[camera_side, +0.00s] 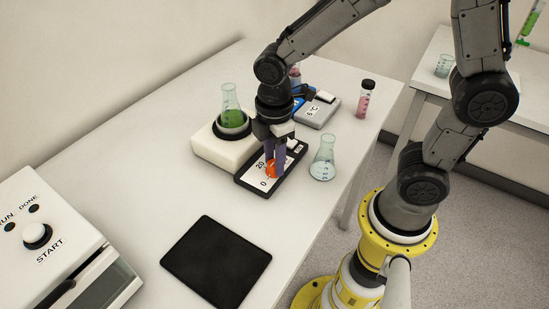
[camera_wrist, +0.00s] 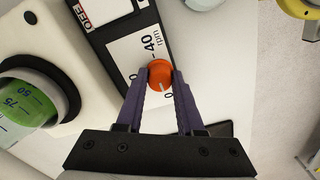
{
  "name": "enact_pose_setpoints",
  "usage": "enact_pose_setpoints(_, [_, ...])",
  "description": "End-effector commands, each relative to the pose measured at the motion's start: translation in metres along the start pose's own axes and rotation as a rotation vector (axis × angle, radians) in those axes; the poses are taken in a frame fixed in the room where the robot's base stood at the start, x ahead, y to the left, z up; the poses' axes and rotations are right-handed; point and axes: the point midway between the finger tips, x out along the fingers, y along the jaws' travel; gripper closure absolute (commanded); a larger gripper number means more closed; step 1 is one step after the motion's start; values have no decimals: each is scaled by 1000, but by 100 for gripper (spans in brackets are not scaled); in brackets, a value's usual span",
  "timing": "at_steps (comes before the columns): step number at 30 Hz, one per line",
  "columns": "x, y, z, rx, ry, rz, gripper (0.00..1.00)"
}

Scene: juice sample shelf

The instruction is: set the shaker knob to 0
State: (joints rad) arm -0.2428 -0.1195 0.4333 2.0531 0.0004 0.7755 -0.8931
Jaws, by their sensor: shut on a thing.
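The orange shaker knob (camera_side: 270,171) sits on the black-edged control panel (camera_side: 245,181), whose white scale shows 0 and 20 in the side view. In the wrist view the knob (camera_wrist: 160,76) lies between the purple fingers of my gripper (camera_wrist: 160,82), which is shut on it. A short white line on the knob points toward the 0 at the lower edge of the scale. The scale (camera_wrist: 128,52) also shows 40 and rpm; its middle number is partly hidden by a finger. My gripper (camera_side: 275,157) points down onto the panel in the side view.
A white shaker base (camera_side: 213,152) holding a flask of green liquid (camera_side: 229,107) stands left of the panel. A clear flask (camera_side: 323,160) stands close on the right. A red-pink vial (camera_side: 365,99) and a blue-grey device (camera_side: 318,112) are behind. A black mat (camera_side: 215,262) lies in front.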

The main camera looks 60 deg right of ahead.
Motion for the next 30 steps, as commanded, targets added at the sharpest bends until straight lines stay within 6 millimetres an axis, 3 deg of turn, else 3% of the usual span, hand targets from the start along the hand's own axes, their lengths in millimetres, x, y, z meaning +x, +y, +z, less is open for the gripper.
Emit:
enact_pose_setpoints(10, [-2,1,-1,-5,4,5,100])
enact_pose_setpoints(11, [-2,1,-1,-4,4,5,58])
enact_pose_setpoints(15, [-1,1,-1,-4,3,4,34])
enact_pose_setpoints(25, [-2,0,0,-2,1,2,34])
enact_pose_setpoints(30, [-20,1,-1,-2,4,5,34])
